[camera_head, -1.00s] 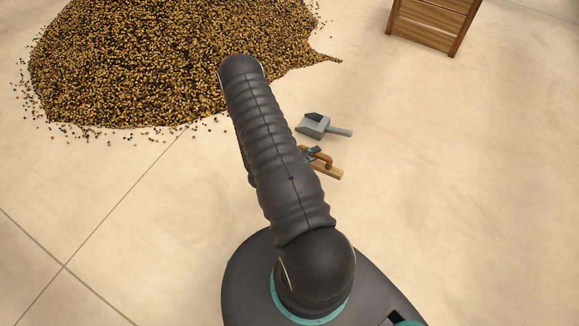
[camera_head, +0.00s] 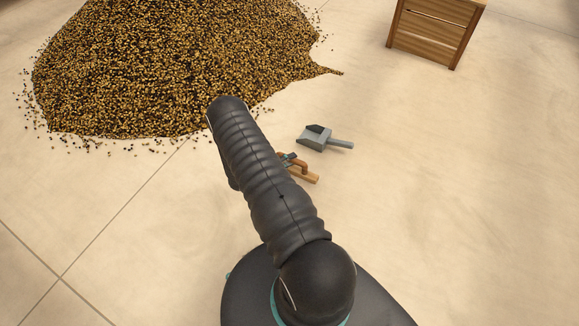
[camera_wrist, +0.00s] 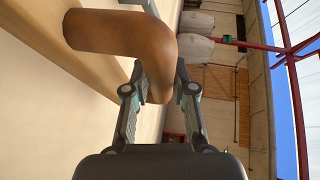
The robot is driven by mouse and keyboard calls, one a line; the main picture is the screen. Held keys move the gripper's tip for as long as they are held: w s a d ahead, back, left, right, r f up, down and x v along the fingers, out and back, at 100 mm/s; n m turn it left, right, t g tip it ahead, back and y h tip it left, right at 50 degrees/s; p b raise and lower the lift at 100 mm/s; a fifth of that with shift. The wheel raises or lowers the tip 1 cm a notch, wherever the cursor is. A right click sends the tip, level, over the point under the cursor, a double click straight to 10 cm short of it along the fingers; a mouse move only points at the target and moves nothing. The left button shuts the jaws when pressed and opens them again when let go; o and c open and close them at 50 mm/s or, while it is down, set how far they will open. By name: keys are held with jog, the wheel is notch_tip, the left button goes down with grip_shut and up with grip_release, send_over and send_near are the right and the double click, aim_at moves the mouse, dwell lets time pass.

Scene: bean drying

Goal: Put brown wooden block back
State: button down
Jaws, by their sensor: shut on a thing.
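The brown wooden block (camera_head: 307,177) is a flat plank with a curved brown handle. In the head view it shows beside my dark arm, and its left part is hidden behind the arm. My gripper (camera_wrist: 160,76) is shut on the handle (camera_wrist: 122,33), which fills the upper middle of the wrist view between the two fingers. The lighter plank shows at the left of the wrist view. Part of my gripper shows at the block in the head view (camera_head: 289,159). I cannot tell how high the block is above the floor.
A grey scoop (camera_head: 319,139) lies on the pale floor just beyond the block. A large bean pile (camera_head: 170,70) spreads at the upper left. A wooden crate (camera_head: 430,38) stands at the upper right. The floor at the right is clear.

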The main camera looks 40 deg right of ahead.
jog(key=shift+f+b, duration=0.35)
jog(key=shift+f, duration=1.45)
jog(key=shift+f, duration=0.15)
jog(key=c, duration=1)
grip_release()
jog(key=shift+o, duration=0.2)
